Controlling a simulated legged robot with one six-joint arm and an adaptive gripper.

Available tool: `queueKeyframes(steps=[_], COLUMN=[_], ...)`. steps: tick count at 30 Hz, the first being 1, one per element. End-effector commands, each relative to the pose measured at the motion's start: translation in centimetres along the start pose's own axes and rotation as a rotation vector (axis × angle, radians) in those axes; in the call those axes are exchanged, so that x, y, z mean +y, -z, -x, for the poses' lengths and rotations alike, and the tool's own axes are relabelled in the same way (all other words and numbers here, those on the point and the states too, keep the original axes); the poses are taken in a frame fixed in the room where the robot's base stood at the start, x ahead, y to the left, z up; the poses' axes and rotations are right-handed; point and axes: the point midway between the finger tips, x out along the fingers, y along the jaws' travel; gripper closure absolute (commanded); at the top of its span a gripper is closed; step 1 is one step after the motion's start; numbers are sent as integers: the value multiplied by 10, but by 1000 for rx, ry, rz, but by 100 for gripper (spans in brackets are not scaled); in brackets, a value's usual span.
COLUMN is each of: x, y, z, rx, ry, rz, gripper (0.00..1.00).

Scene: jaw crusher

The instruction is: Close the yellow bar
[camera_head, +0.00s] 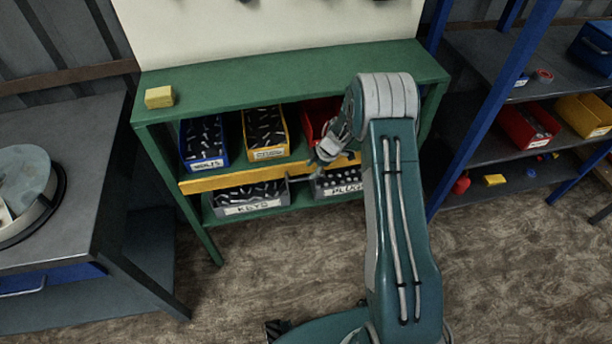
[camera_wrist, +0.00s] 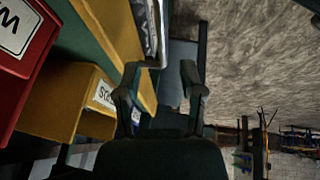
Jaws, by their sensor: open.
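The yellow bar (camera_head: 225,180) runs along the front of the green shelf unit, below the upper row of bins. Its right part is partly hidden by my arm. In the wrist view the bar (camera_wrist: 122,45) slants down towards my fingers. My gripper (camera_head: 318,158) is at the front of the shelf, close to the right half of the bar. In the wrist view my gripper (camera_wrist: 160,75) is open, with its fingers apart and nothing clearly held. I cannot tell whether a finger touches the bar.
The upper shelf holds a blue bin (camera_head: 203,143), a yellow bin (camera_head: 265,134) and a red bin (camera_head: 315,115). Grey bins (camera_head: 248,197) stand below. A yellow block (camera_head: 159,97) lies on the green top (camera_head: 260,80). A dark table (camera_head: 95,140) stands left; floor in front is clear.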

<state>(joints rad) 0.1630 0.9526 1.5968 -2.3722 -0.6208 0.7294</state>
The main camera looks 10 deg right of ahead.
Motion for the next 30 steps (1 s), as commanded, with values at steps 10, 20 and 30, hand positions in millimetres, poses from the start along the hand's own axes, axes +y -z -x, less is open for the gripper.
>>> queueKeyframes(steps=[10, 20, 30], x=[1, 1, 1], y=[1, 1, 1], z=[52, 55, 55], rx=[-1, 0, 0], ry=[-1, 1, 1], rz=[1, 1, 1], gripper=[49, 49, 49])
